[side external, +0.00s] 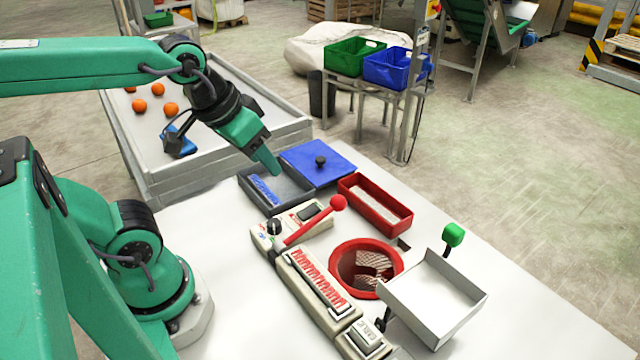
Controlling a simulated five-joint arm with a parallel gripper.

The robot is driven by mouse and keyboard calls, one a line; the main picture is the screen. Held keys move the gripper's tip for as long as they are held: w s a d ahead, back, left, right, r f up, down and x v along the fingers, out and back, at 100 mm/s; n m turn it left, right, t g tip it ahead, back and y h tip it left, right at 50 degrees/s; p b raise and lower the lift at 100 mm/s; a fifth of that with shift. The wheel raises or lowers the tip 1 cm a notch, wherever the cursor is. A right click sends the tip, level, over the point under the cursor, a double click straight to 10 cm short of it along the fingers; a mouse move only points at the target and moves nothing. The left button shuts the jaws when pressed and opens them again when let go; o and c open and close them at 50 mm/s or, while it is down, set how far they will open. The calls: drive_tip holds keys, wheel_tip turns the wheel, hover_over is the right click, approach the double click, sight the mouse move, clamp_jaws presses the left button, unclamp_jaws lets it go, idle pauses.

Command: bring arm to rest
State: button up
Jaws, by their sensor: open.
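My green gripper (268,162) points down and to the right, with its tip just above the far side of a dark grey open box (291,206). It is open, and nothing shows between its fingers. Only one finger is clear; the other is hidden or merged with it in this view. My arm reaches in from the left, bent down at the wrist. The net clipper (318,285) is a long beige unit on the white table, with a red lever (312,222) raised to the right, and it stands apart from my gripper.
The dark box holds blue pieces (264,190). Beside it lie a blue lid (318,160) with a black knob and a red tray (376,204). A red ring (342,252) with netting and a white tray (432,300) stand nearer. An orange-filled bin (225,160) is behind.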

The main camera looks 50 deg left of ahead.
drive_tip(key=shift+s+a+r+m, duration=0.1)
drive_tip(key=shift+s+a+m, duration=0.1)
drive_tip(key=shift+a+m, duration=0.3)
drive_tip(key=shift+d, duration=0.15)
idle(0.4)
